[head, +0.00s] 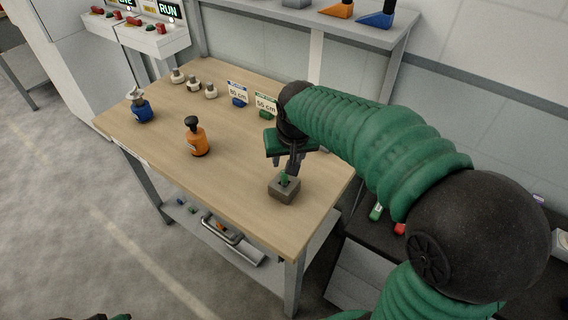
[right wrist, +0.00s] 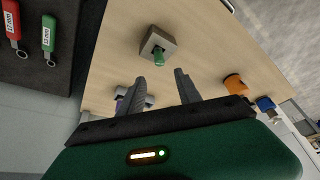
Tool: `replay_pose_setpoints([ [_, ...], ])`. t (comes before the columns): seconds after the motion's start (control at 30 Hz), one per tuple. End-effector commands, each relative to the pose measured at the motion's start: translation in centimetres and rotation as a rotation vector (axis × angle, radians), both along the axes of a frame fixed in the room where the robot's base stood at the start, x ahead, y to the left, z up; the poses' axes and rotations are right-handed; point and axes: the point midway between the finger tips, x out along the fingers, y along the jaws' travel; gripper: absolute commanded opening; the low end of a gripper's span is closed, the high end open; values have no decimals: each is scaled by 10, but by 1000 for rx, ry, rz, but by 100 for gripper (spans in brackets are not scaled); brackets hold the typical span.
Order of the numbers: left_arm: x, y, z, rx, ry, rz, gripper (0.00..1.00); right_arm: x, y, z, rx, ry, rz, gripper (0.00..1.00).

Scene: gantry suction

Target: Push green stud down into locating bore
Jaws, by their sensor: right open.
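The green stud (head: 284,177) stands upright in the top of a grey square block (head: 285,194), near the front right corner of the wooden table. In the right wrist view the stud (right wrist: 155,59) sticks up from the block (right wrist: 158,42). My right gripper (head: 288,168) points down just above and behind the stud. Its two fingers (right wrist: 158,79) are apart with nothing between them, and the stud shows beyond the tips. I cannot tell whether a finger touches it.
An orange bottle (head: 197,140) and a blue bottle (head: 141,108) stand to the left on the table (head: 160,90). Bare tabletop lies left of the block.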

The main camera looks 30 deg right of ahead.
Motion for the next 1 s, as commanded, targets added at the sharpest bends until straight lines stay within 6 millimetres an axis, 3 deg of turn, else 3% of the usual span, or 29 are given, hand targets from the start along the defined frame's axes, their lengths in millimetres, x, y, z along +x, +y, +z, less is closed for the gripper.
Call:
replay_pose_setpoints([
  [0.1,0,0,2,0,0,0,36,-5,4,11,0,2,5,40],
  [0.17,0,0,2,0,0,0,36,-11,13,-2,6,18,34,40],
  [0.27,0,0,2,0,0,-1,36,-36,47,-58,19,69,155,40],
  [0.3,0,0,2,0,0,0,36,-52,63,-84,26,92,213,40],
  [0.4,0,0,2,0,0,0,36,-94,90,-133,30,134,331,40],
  [0.5,0,0,2,0,0,0,36,-118,100,-154,29,151,385,40],
  [0.77,0,0,3,0,0,0,36,-121,100,-156,29,153,392,40],
  [0.9,0,0,32,0,0,0,36,-121,100,-126,29,153,391,40],
  [1.0,0,0,31,0,-1,0,36,-121,100,-128,29,153,391,40],
])
